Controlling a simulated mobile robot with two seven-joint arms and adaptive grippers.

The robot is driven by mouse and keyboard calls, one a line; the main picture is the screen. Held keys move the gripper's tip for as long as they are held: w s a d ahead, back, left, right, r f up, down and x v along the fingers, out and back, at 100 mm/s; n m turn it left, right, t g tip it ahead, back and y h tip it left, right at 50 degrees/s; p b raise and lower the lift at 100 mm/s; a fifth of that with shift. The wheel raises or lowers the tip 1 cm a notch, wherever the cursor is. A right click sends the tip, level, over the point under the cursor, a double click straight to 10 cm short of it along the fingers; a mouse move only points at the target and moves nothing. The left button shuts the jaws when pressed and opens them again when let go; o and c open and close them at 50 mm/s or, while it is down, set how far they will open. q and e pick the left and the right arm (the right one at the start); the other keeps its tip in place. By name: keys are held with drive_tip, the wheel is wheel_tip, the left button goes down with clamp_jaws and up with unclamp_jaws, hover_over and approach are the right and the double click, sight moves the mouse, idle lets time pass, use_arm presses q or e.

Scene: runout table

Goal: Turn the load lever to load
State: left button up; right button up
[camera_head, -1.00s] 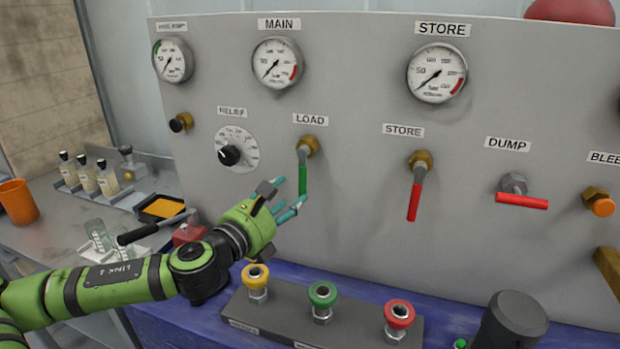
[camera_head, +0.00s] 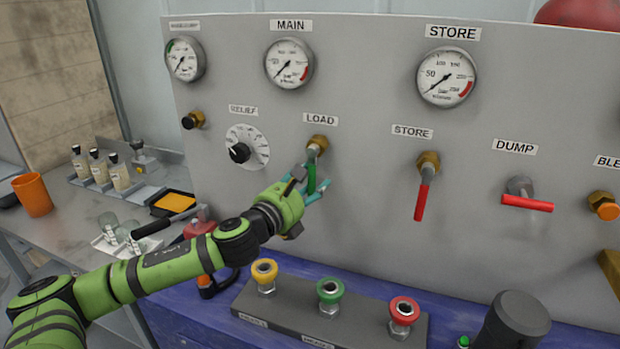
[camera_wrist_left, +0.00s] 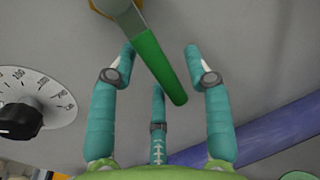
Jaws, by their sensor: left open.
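The load lever (camera_head: 312,177) has a green handle and hangs down from a brass valve under the LOAD label (camera_head: 320,119) on the grey panel. My left gripper (camera_head: 314,187) is open at the lever, with its teal fingers around the lower part of the green handle. In the left wrist view the green handle (camera_wrist_left: 160,66) slants down between the spread fingers of the gripper (camera_wrist_left: 160,75); no finger is clearly closed on it. My right gripper is not in view.
The relief knob (camera_head: 240,152) is left of the lever, and the red store lever (camera_head: 421,202) hangs to its right. The panel between the load and store levers is clear.

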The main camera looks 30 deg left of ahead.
use_arm(q)
drive_tip(key=shift+w, duration=0.2)
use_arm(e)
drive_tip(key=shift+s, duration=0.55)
use_arm(q)
clamp_jaws()
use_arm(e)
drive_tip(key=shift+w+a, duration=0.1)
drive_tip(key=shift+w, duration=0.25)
